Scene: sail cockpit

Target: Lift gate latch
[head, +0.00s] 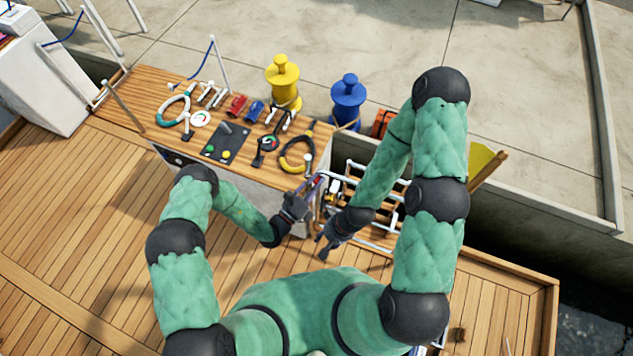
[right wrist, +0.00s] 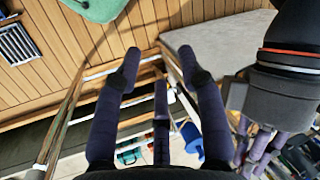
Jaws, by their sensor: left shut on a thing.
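The gate is a frame of white rails (head: 374,243) beside the right end of the wooden console. My left gripper (head: 313,188) is at the console's right end, by the gate's near left corner, its purple fingers shut on a small part there. That part looks like the gate latch, but the fingers hide most of it. Its purple fingers also show at the right of the right wrist view (right wrist: 262,148). My right gripper (head: 326,248) hangs over the near side of the gate. In the right wrist view its fingers (right wrist: 159,68) are spread and empty.
Open plank deck (head: 75,215) lies to the left.

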